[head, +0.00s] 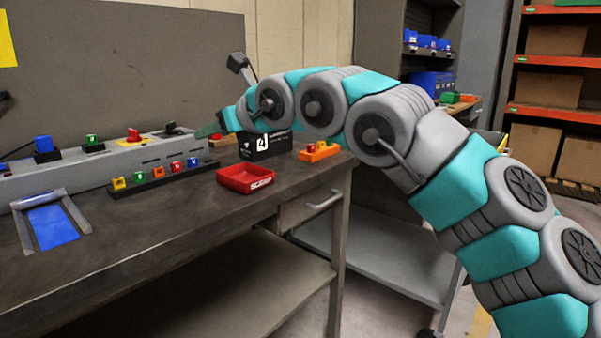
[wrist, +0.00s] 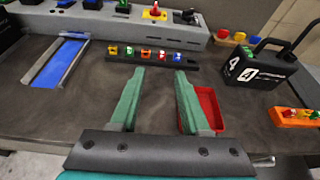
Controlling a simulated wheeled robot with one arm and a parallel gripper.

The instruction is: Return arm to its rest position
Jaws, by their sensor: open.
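My arm, teal and grey, reaches from the right side of the head view over the workbench (head: 150,220). My gripper (head: 207,130) is at its far end, near the grey console. In the wrist view my gripper (wrist: 155,75) shows two green fingers spread apart with nothing between them. They hang above the bench top, in front of a dark strip of small coloured pieces (wrist: 150,57). The right finger overlaps part of a red tray (wrist: 209,108).
A grey console (head: 85,166) runs along the back. A blue pad (head: 52,226) lies at left. A black box (head: 264,147) and an orange block (head: 319,152) stand at the bench's right end. The bench front is clear. Shelves with cardboard boxes (head: 550,80) stand at far right.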

